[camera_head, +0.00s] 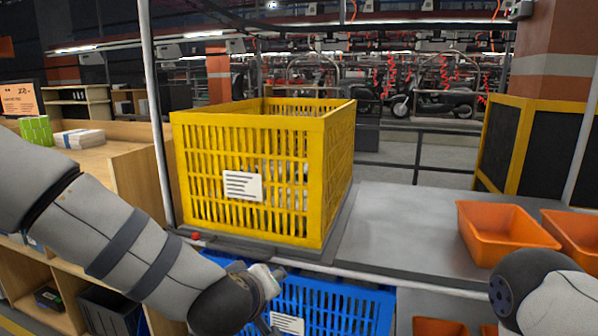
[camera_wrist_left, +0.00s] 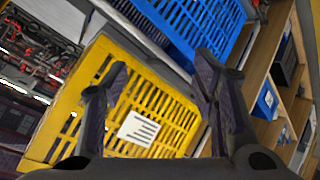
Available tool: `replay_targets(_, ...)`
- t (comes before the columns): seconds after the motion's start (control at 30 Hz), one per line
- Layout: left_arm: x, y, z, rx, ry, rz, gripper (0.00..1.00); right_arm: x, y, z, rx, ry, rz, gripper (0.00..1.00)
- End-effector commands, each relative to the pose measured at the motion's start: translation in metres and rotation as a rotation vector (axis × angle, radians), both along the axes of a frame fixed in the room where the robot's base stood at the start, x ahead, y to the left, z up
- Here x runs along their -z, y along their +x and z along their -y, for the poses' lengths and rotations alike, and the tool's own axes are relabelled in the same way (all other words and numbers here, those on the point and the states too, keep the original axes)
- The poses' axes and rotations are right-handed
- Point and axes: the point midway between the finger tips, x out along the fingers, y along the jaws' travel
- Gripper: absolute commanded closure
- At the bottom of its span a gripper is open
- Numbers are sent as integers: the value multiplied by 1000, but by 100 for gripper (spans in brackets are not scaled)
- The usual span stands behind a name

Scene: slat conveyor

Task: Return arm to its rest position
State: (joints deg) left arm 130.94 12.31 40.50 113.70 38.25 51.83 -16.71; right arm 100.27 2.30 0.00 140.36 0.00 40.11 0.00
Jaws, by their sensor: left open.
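My left arm (camera_head: 145,250) comes in from the left and reaches down to the lower middle of the head view, in front of the shelf edge. My left gripper (camera_wrist_left: 162,62) is open, with its two fingers apart and nothing between them in the left wrist view. In that view the yellow slatted crate (camera_wrist_left: 75,80) with a white label lies beyond the fingers. In the head view the fingers are hardly visible at the bottom. Part of my right arm (camera_head: 555,295) shows at the lower right; its gripper is out of view.
The yellow crate (camera_head: 310,232) stands on the grey conveyor surface (camera_head: 395,225). A blue crate (camera_head: 345,305) is below it, close to my left wrist. Orange bins (camera_head: 505,240) sit at the right. A wooden shelf unit (camera_head: 125,170) stands at the left, and a thin post (camera_head: 153,110) rises beside the crate.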

Motion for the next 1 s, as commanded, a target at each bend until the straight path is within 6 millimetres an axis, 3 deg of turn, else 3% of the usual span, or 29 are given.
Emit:
replay_targets(0.03, 44, -23, -8, 45, 50, -71, 47, 0, 0, 0, 0, 0, 1, 60)
replay_targets(0.1, 100, -61, -23, 111, 111, -177, 47, 0, 0, 0, 0, 0, 1, 60)
replay_targets(0.17, 144, -100, -37, 172, 155, -274, 47, 0, 0, 0, 0, 0, 1, 60)
replay_targets(0.2, 170, -129, -48, 210, 183, -342, 47, 0, 0, 0, 0, 0, 1, 60)
replay_targets(0.27, 203, -176, -65, 271, 218, -452, 47, 0, 0, 0, 0, 0, 1, 60)
replay_targets(0.3, 221, -209, -78, 309, 239, -527, 47, 0, 0, 0, 0, 0, 1, 60)
replay_targets(0.4, 251, -291, -109, 397, 276, -713, 47, 0, 0, 0, 0, 0, 1, 60)
replay_targets(0.53, 261, -372, -141, 474, 301, -904, 47, 0, 0, 0, 0, 0, 1, 60)
replay_targets(0.6, 261, -398, -151, 497, 307, -966, 47, 0, 0, 0, 0, 0, 1, 60)
replay_targets(0.7, 259, -415, -158, 512, 309, -1009, 47, 0, 0, 0, 0, 0, 1, 60)
replay_targets(1.0, 259, -416, -159, 512, 310, -1011, 47, 0, 0, 0, 0, 0, 1, 60)
